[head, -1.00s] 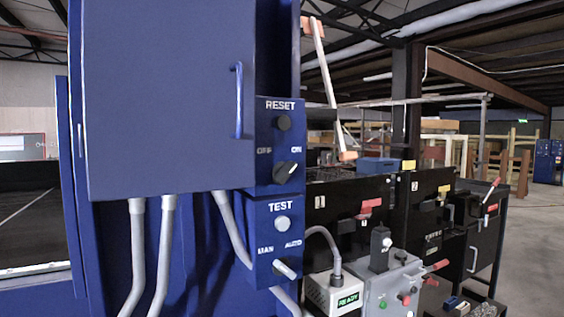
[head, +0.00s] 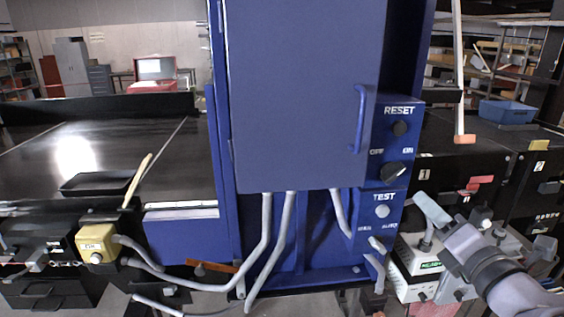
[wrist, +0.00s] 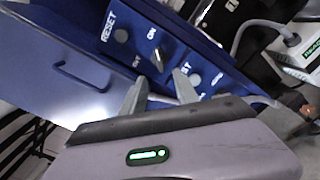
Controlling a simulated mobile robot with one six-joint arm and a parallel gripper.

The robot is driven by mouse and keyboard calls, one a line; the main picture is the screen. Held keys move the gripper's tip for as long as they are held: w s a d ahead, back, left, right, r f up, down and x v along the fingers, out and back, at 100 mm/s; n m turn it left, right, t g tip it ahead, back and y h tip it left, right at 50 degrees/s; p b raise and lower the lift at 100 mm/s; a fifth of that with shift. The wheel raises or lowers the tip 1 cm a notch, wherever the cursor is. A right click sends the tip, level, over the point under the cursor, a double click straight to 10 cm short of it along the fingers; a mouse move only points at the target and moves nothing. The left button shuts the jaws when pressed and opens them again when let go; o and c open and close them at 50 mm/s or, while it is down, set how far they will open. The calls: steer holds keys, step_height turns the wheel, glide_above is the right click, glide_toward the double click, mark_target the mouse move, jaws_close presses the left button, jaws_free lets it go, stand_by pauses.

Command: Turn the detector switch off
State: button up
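The detector switch is a black knob (head: 394,173) on the blue control panel, between the OFF and ON labels and below the RESET button (head: 400,129). Its pale pointer leans up and right, toward ON. In the wrist view the knob (wrist: 157,60) shows just beyond my gripper's fingertips, partly dark and small. My gripper (wrist: 161,78) has its two grey fingers spread with nothing seen between them.
Below the switch are a pale TEST button (head: 381,211) and a MAN/AUTO lever (head: 377,244). The cabinet door (head: 300,95) has a handle (head: 361,118). Grey conduits (head: 263,245) run below. A READY box (head: 420,259) stands near my gripper. A dark conveyor (head: 80,160) lies left.

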mark_target(396, 176)
steer(key=w, duration=1.3)
steer(key=shift+w+a, duration=0.1)
steer(key=shift+a, duration=0.25)
jaws_close()
